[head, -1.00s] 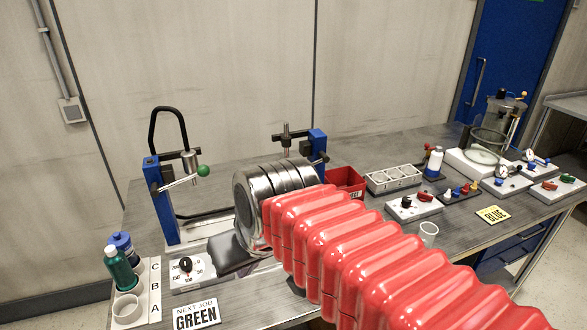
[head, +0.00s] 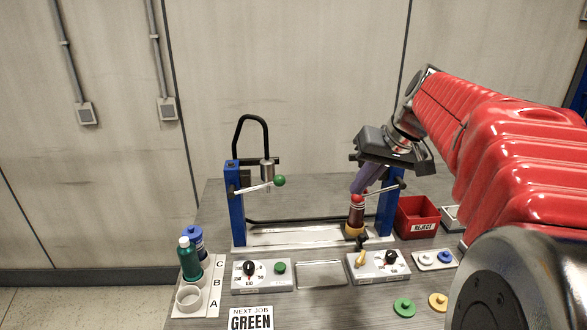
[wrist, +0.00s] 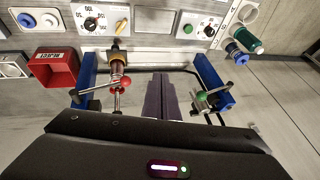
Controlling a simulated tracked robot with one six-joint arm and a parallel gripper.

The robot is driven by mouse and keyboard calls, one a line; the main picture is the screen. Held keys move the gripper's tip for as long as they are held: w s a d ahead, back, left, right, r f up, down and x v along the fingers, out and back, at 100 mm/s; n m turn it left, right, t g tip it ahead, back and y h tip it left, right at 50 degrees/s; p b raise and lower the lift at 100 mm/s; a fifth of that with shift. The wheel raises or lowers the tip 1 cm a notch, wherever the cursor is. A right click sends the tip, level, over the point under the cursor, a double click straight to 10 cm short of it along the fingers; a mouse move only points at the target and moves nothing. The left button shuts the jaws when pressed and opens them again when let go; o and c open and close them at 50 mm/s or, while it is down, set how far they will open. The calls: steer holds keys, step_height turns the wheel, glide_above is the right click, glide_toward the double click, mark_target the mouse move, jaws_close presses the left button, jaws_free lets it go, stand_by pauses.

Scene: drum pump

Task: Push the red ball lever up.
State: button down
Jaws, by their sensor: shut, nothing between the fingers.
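The red ball (head: 358,198) sits at the end of a thin metal lever (head: 384,191) on the right blue post (head: 387,213). The lever slopes down to the left toward the ball. My gripper (head: 359,187) comes down from the upper right, its purple fingers together and empty. In the head view the tips appear just above the red ball; I cannot tell whether they touch. In the wrist view the red ball (wrist: 125,81) lies left of my fingers (wrist: 160,78), with a gap in the picture. A dark red and amber cylinder (head: 355,219) stands below the ball.
A second lever with a green ball (head: 280,181) is on the left blue post (head: 236,215). A red reject bin (head: 417,219) stands right of the frame. Control panels (head: 262,276) with knobs lie in front. Bottles (head: 188,257) stand at the far left.

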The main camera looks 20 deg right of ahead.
steer(key=w+d+r+t, duration=0.1)
steer(key=w+d, duration=0.1)
steer(key=d, duration=1)
steer(key=shift+w+m+y, duration=0.3)
steer(key=shift+w+m, duration=0.05)
steer(key=shift+m, duration=0.05)
steer(key=x, duration=1.3)
steer(key=shift+w+f, duration=0.3)
